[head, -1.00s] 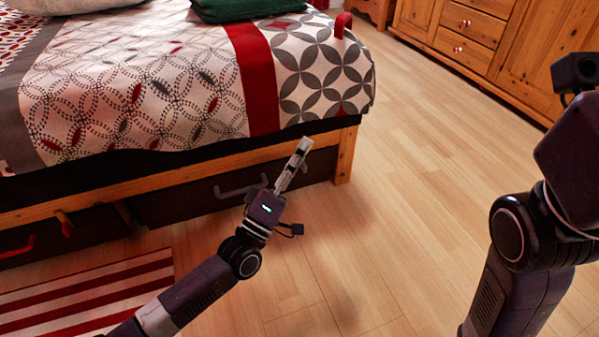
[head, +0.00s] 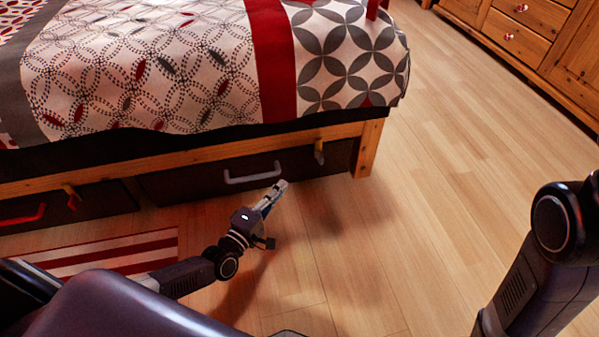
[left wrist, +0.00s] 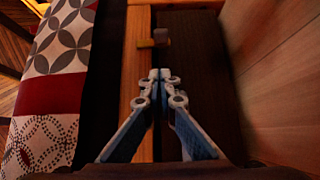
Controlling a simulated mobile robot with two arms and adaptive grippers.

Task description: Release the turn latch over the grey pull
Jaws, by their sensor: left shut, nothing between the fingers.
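The grey pull (head: 252,175) is on the dark drawer front (head: 190,192) under the bed. The wooden turn latch (head: 319,152) sits on the bed rail near the right leg, its lower end hanging over the drawer front's upper edge. In the left wrist view the latch (left wrist: 147,43) lies straight ahead, crossing from the rail toward the dark drawer. My left gripper (head: 282,184) is shut and empty, in front of the drawer, right of the pull and below left of the latch. Its closed fingertips (left wrist: 160,75) are apart from the latch. My right gripper is out of the head view.
A second drawer with a red pull (head: 22,217) and its own latch (head: 71,193) is at left. The bed leg (head: 367,148) stands right of the near latch. A striped rug (head: 110,252) lies at lower left. Floor at right is clear, up to a wooden cabinet (head: 520,35).

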